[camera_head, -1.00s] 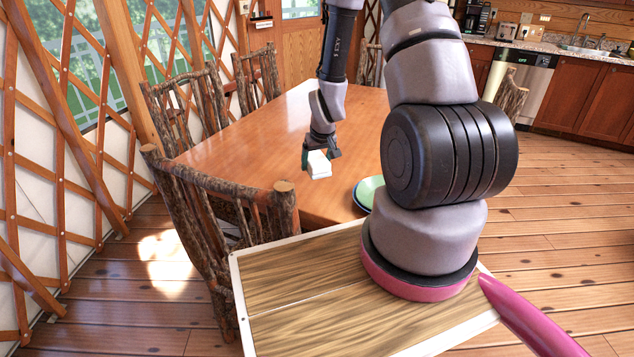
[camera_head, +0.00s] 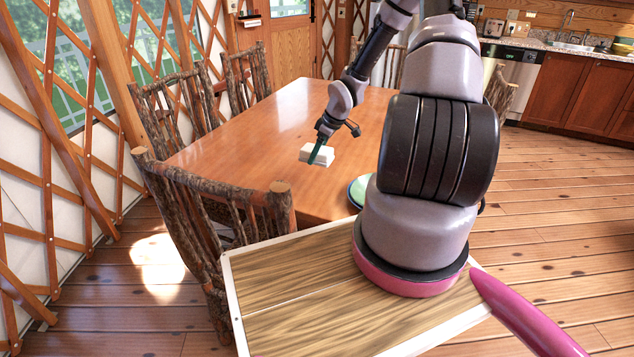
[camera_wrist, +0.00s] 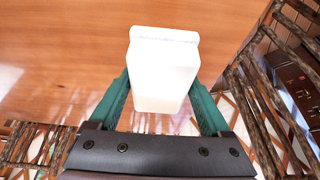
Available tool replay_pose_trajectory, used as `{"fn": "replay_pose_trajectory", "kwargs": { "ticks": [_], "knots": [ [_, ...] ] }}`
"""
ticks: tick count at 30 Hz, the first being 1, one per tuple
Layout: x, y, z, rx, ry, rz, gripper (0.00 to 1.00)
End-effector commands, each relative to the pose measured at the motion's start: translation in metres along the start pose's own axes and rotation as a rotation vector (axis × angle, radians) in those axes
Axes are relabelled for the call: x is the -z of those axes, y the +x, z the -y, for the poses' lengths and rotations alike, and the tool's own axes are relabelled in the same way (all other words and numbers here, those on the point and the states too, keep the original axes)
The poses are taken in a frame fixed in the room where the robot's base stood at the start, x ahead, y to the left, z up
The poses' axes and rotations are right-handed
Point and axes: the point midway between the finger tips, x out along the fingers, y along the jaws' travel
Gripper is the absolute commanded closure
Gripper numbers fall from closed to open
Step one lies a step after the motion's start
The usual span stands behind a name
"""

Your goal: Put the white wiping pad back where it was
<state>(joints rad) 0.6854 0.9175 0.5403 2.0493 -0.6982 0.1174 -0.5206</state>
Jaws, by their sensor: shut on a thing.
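The white wiping pad (camera_head: 319,154) is a small white block over the near part of the wooden table (camera_head: 262,130). My gripper (camera_head: 322,150) is shut on the pad and reaches it from above, tilted. In the wrist view the pad (camera_wrist: 163,70) sits between the two green fingers of my gripper (camera_wrist: 160,105), its far end sticking out past them. Whether the pad touches the tabletop or hangs just above it, I cannot tell.
A green plate (camera_head: 360,190) lies on the table to the right of the pad, partly hidden by my arm. Log chairs (camera_head: 215,235) stand along the table's left and near sides. The tabletop left of the pad is clear.

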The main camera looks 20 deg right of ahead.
Motion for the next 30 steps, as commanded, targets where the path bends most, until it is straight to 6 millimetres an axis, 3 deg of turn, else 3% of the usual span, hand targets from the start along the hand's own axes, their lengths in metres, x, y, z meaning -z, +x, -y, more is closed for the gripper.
{"fn": "replay_pose_trajectory", "kwargs": {
  "ticks": [6, 19, 30],
  "knots": [
    [-0.016, 0.039, 0.002, 0.005, -0.002, 0.002, 0.89],
    [-0.034, 0.082, 0.001, 0.003, -0.001, 0.002, 0.89],
    [-0.036, 0.088, 0.001, 0.002, -0.001, 0.001, 0.89]
  ]
}}
